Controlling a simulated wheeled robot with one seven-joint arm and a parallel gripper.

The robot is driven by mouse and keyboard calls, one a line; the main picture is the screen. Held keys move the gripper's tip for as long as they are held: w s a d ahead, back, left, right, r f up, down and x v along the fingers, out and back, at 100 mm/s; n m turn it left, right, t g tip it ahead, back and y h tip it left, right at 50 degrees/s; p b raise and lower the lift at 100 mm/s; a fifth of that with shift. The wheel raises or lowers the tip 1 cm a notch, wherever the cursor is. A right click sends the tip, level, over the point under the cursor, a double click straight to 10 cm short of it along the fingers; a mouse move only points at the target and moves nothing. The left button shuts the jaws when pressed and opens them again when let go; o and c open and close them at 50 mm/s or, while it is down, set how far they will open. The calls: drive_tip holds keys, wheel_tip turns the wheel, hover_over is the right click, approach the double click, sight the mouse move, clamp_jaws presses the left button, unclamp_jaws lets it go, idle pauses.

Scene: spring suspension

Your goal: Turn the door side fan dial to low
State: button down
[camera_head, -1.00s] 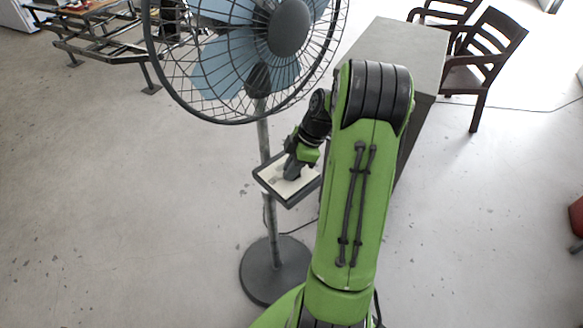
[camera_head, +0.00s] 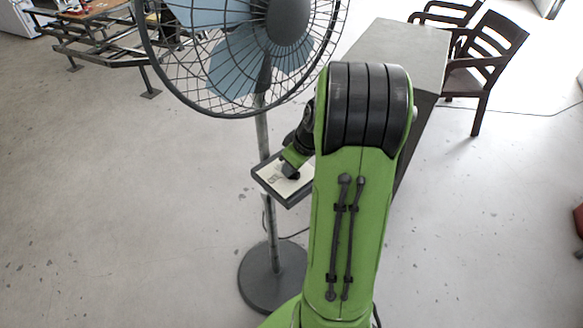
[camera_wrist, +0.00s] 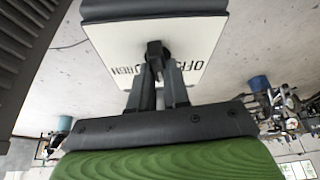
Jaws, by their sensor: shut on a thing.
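The standing fan (camera_head: 262,150) has a blue-bladed head in a wire cage, a thin pole and a round dark base. A control box (camera_head: 285,180) with a pale face and dark rim sits on the pole. In the wrist view its white panel (camera_wrist: 190,72) shows partly covered black lettering. My gripper (camera_wrist: 156,62) is shut on the dark dial (camera_wrist: 154,48) at the middle of this panel. The dial's pointer setting cannot be read. In the head view my gripper (camera_head: 290,172) is at the box face, partly hidden by my green arm.
A grey counter (camera_head: 402,45) stands right of the fan, close behind my arm. Dark chairs (camera_head: 487,50) stand beyond it. A metal-framed bench (camera_head: 95,35) is at the back left. The floor on the left is clear.

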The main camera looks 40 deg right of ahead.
drive_tip(key=shift+m+h, duration=0.3)
drive_tip(key=shift+m, duration=0.4)
drive_tip(key=c, duration=1.1)
unclamp_jaws()
drive_tip(key=shift+r, duration=0.15)
drive_tip(key=p+v, duration=0.4)
drive_tip(key=v, duration=1.1)
drive_tip(key=shift+s+r, duration=0.2)
drive_tip(key=shift+r, duration=0.05)
